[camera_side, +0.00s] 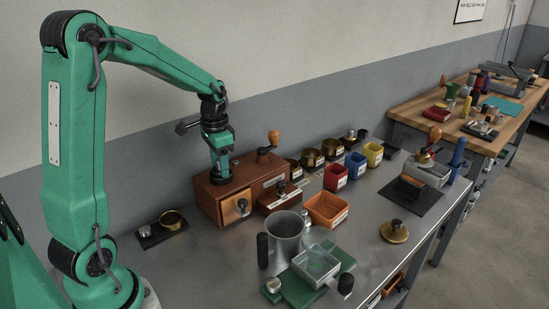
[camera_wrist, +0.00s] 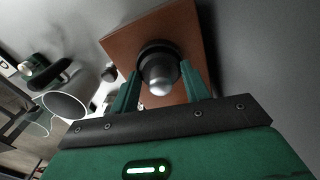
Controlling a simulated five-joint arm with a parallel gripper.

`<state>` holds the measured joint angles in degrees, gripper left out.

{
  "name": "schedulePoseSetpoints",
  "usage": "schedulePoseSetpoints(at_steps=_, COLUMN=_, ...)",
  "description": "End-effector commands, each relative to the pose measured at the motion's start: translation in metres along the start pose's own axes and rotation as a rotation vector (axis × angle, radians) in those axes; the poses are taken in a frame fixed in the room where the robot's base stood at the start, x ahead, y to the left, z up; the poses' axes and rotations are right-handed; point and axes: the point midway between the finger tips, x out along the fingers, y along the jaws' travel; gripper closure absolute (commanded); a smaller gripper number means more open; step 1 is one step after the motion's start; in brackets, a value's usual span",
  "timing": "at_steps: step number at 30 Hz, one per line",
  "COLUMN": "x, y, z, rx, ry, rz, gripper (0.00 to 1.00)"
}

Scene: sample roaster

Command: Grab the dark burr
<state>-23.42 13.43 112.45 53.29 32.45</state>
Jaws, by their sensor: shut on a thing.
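The dark burr (camera_wrist: 160,68) is a black round piece with a shiny metal tip in the wrist view. It sits at the top of a brown wooden box (camera_wrist: 117,46). My gripper (camera_wrist: 159,80) has its green fingers on either side of the burr and is shut on it. In the side view my gripper (camera_side: 220,165) points down over the left part of the wooden box (camera_side: 207,203).
A crank with an orange knob (camera_side: 273,137) rises close to my gripper's right. A metal jug (camera_side: 285,238), an orange bin (camera_side: 327,208) and a scale with a clear tray (camera_side: 316,264) stand in front. Brass cups and coloured bins line the right.

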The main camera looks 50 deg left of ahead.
Motion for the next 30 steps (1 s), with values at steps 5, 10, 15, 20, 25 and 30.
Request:
schedulePoseSetpoints(at_steps=5, x=-0.011, y=-0.001, z=-0.001, rx=0.000, ry=0.003, rz=-0.002, gripper=0.85)
schedulePoseSetpoints(at_steps=10, x=-0.031, y=-0.001, z=-0.002, rx=0.000, ry=0.005, rz=-0.003, gripper=0.85)
schedulePoseSetpoints(at_steps=15, x=-0.051, y=0.018, z=-0.002, rx=0.005, ry=0.004, rz=-0.002, gripper=0.85)
schedulePoseSetpoints(at_steps=20, x=-0.069, y=0.047, z=-0.003, rx=0.006, ry=0.005, rz=-0.001, gripper=0.85)
schedulePoseSetpoints(at_steps=25, x=-0.086, y=0.076, z=-0.004, rx=0.005, ry=0.005, rz=0.001, gripper=0.85)
schedulePoseSetpoints(at_steps=30, x=-0.100, y=0.098, z=-0.004, rx=0.004, ry=0.005, rz=0.002, gripper=0.85)
